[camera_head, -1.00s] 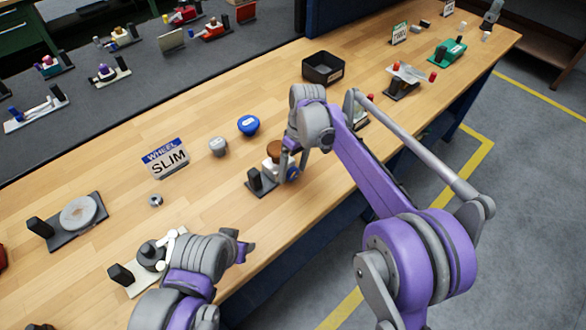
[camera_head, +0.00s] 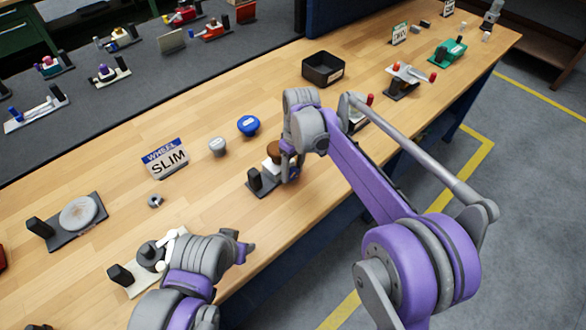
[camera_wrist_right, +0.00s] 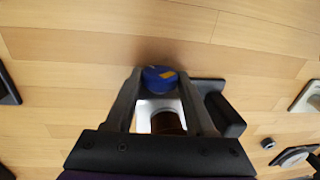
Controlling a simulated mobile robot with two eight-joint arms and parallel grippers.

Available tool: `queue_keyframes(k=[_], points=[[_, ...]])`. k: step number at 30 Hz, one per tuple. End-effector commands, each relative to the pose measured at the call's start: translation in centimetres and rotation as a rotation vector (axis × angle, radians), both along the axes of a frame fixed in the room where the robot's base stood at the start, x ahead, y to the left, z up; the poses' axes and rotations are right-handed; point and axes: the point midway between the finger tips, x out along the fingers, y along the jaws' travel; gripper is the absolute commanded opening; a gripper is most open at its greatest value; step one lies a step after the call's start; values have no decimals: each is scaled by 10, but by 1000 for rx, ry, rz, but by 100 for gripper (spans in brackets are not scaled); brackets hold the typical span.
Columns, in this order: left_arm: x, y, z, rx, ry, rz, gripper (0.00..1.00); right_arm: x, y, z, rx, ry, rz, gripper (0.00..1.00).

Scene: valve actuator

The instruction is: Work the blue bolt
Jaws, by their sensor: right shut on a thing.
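In the head view my right gripper (camera_head: 291,172) is at the fixture with the brown knob (camera_head: 274,148) and black block (camera_head: 255,179), and hides the bolt. My left gripper (camera_head: 245,248) is near the table's front edge; its finger gap is unclear.
A black bin (camera_head: 323,68) is behind. Another fixture (camera_head: 150,256) is close to my left gripper. Bare tabletop lies left of the fixture.

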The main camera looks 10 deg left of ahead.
Motion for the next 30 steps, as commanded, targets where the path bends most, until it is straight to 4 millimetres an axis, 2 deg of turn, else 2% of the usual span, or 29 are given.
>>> queue_keyframes(k=[9, 20, 21, 25, 30], points=[[-3, 0, -10, 0, 6, 0, 50, -5, 4, -2, -157, -215, 3, 0], [-3, 0, -10, 0, 6, 0, 50, -4, 3, 0, -169, -235, 0, 0], [-3, 0, -10, 0, 6, 0, 50, -4, 3, 0, -169, -235, 0, 62], [-3, 0, -10, 0, 6, 0, 50, -4, 3, 0, -168, -234, 0, 85], [-3, 0, -10, 0, 6, 0, 50, -4, 3, 0, -168, -234, 0, 85]])
